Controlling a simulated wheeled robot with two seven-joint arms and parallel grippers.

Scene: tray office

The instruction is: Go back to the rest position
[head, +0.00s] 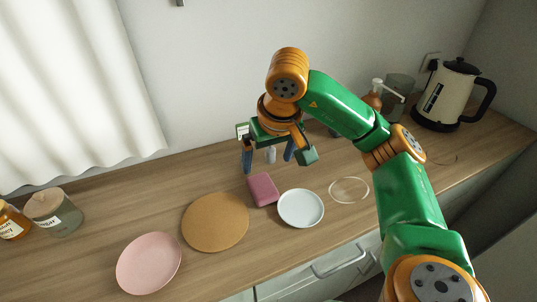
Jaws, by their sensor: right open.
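My right arm, green and orange, comes in from the right. Its gripper (268,158) points down above the back of the wooden counter (120,205), near the wall. Its blue fingers are apart. A small whitish piece shows between them; I cannot tell whether it is part of the gripper or something behind it. A dark pink block (263,190) lies on the counter below and in front of the gripper, apart from it. My left gripper is not in view.
A round cork mat (215,222), a pink plate (149,263), a pale plate (301,208) and a clear round dish (349,190) lie along the counter. Jars (54,212) stand at the left. A kettle (449,95) and a pump bottle (374,96) stand at the right.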

